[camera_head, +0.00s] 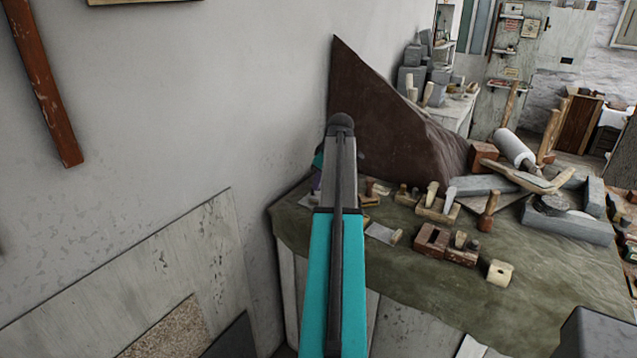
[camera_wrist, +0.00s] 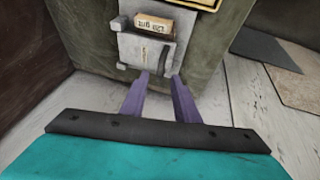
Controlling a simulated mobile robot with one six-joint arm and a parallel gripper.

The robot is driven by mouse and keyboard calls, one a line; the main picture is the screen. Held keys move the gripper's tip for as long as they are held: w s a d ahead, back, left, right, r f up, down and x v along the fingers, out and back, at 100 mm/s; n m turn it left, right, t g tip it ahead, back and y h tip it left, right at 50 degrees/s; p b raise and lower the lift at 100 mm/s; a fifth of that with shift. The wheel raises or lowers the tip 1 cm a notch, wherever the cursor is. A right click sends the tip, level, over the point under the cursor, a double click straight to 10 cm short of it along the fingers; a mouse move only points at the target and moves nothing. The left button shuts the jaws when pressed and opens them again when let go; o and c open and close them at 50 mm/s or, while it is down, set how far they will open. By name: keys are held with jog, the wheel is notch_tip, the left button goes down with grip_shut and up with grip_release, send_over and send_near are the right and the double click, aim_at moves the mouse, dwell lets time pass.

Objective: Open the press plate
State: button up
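In the wrist view, a small pale grey boxy fixture (camera_wrist: 128,45) is on the face of a dark olive block, at the top centre. It has a flat front and a small tab on its left side; I take it to be the press plate but cannot be sure. A tan block marked "120 grit" (camera_wrist: 153,24) rests at its top. My gripper (camera_wrist: 159,77) has two purple fingers, apart with nothing seen between them. Their tips point at the fixture's lower edge; whether they touch it is unclear.
In the head view, a green-covered bench (camera_head: 430,268) holds wooden planes, mallets and stone blocks. A dark brown pointed slab (camera_head: 385,110) leans at the wall behind my arm. A panel (camera_head: 160,265) leans at the lower left. Pale floor (camera_wrist: 240,90) shows in the wrist view.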

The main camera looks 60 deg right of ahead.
jog(key=shift+x, duration=1.1)
grip_shut()
